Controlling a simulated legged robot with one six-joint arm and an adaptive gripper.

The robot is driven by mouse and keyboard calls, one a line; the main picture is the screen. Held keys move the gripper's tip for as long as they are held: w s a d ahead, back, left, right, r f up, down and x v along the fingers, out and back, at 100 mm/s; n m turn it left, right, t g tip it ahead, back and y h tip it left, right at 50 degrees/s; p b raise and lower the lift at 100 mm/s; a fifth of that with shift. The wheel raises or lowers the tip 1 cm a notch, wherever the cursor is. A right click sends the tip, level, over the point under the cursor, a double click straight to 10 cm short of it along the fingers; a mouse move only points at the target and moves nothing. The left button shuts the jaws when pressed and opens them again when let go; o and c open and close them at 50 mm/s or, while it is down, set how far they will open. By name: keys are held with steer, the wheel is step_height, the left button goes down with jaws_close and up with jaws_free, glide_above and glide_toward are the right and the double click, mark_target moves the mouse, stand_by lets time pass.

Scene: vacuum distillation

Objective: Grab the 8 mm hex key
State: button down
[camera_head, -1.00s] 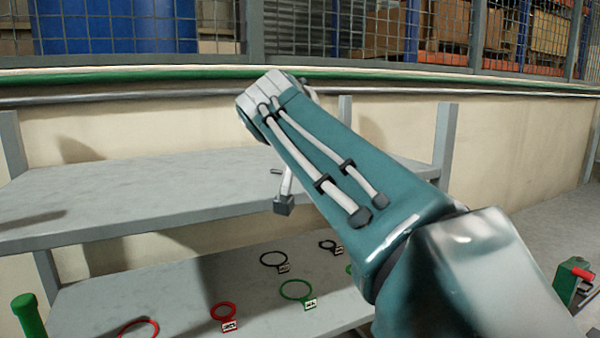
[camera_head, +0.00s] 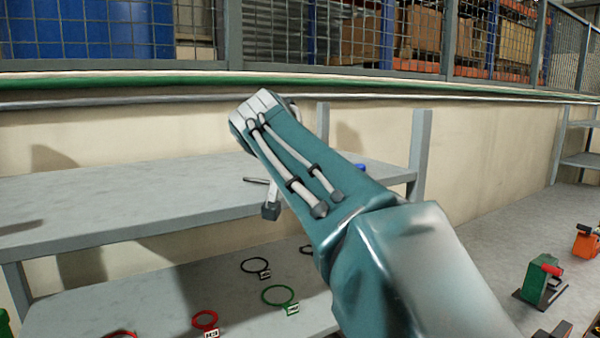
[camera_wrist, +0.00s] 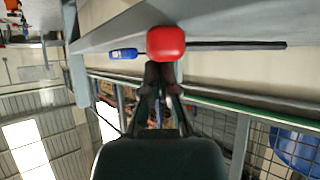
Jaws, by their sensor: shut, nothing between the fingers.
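A red rounded block (camera_wrist: 165,43), which looks like a handle, is at the top middle of the wrist view. A dark straight rod (camera_wrist: 240,45) extends right from it. A blue piece with a pale marking (camera_wrist: 123,54) lies just left of the red block; it also shows in the head view (camera_head: 360,167) on the upper shelf. No size marking is readable, so I cannot tell which is the 8 mm hex key. My gripper (camera_wrist: 164,72) is shut and empty, its fingertips close to the red block; contact is unclear.
The upper shelf (camera_head: 100,200) has a post (camera_head: 420,150) at its right end. Tagged rings, such as a green one (camera_head: 278,295) and a red one (camera_head: 205,319), lie on the lower shelf. A green device (camera_head: 540,280) stands at right. A wall and pipes run behind.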

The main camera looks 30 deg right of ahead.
steer(key=shift+s+a+f, duration=0.25)
steer(key=shift+f, duration=0.1)
steer(key=shift+d, duration=0.15)
